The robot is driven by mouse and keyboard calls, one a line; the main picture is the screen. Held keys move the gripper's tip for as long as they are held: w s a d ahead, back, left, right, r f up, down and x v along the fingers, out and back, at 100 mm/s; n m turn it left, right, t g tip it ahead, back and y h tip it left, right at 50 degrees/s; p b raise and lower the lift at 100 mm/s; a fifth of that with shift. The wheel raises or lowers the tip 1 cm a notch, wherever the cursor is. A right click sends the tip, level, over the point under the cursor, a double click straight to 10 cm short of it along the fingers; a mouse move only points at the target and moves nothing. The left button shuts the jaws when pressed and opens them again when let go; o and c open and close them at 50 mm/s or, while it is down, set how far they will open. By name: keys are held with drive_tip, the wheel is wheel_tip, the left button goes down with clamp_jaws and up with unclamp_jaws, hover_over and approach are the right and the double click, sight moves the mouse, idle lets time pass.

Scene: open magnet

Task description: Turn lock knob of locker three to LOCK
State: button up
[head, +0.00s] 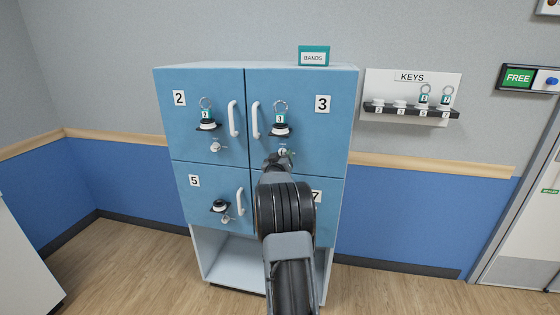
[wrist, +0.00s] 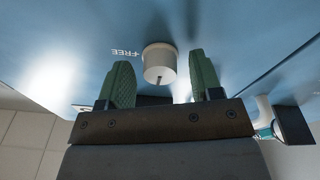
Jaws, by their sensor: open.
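Locker three (head: 330,135) is the upper right blue door, marked 3, and it looks closed. Its lock knob (head: 283,152) is below the key holder and is partly hidden by my gripper (head: 283,160). In the wrist view the knob (wrist: 159,63) is a pale round cylinder with a dark slot on its face. The word FREE (wrist: 126,52) shows beside it, upside down. My gripper (wrist: 160,85) is open, with its green fingers on either side of the knob and a gap on each side. I cannot tell whether the fingertips touch the door.
A key on a ring (head: 280,120) with a teal tag hangs in the holder above the knob. Door handles (head: 255,120) stick out nearby. Lockers 2 (head: 190,130), 5 (head: 195,205) and 7 adjoin. A KEYS rack (head: 410,105) is on the wall at right.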

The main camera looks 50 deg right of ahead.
drive_tip(key=b+v, duration=0.2)
drive_tip(key=v, duration=1.1)
drive_tip(key=shift+s+a+f, duration=0.15)
drive_tip(key=shift+s+a, duration=0.05)
drive_tip(key=shift+a, duration=0.1)
